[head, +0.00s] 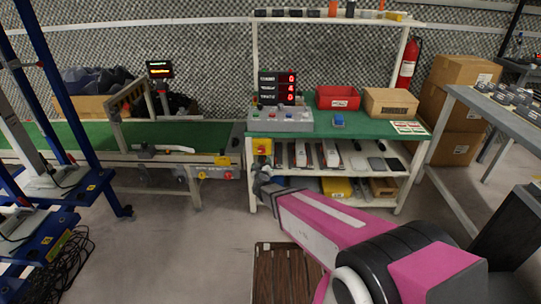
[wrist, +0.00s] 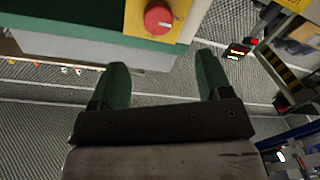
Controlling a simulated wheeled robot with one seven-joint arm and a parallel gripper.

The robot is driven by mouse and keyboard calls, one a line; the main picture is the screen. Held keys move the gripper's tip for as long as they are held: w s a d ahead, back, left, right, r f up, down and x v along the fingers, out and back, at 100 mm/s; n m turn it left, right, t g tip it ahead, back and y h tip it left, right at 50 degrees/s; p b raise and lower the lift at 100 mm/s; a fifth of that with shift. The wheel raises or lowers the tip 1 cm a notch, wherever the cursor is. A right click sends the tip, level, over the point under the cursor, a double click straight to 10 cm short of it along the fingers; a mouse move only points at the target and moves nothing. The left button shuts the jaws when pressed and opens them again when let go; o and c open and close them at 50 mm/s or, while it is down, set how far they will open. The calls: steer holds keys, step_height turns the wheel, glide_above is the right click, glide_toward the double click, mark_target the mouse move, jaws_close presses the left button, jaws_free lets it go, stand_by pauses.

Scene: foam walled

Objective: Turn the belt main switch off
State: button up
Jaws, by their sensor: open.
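The belt main switch is a yellow box (head: 262,147) on the front left corner of the green-topped bench. Its round red knob (wrist: 158,19), with a pale mark on it, shows at the top of the wrist view. My gripper (wrist: 162,70) is open and empty, its two green fingers spread on either side of the knob's line. The knob lies beyond the fingertips, apart from them. In the head view my gripper (head: 262,170) is just below the yellow box, small and partly hidden by my wrist.
The green bench (head: 350,129) holds a control box (head: 285,119), a red bin (head: 338,97) and a cardboard box (head: 390,102). A green conveyor (head: 190,134) stands left, a blue frame (head: 75,120) farther left, and a grey table (head: 490,112) right.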

mark_target(262, 151)
steer(key=w, duration=1)
steer(key=shift+w+a, duration=0.15)
steer(key=shift+w, duration=0.15)
steer(key=c, duration=0.9)
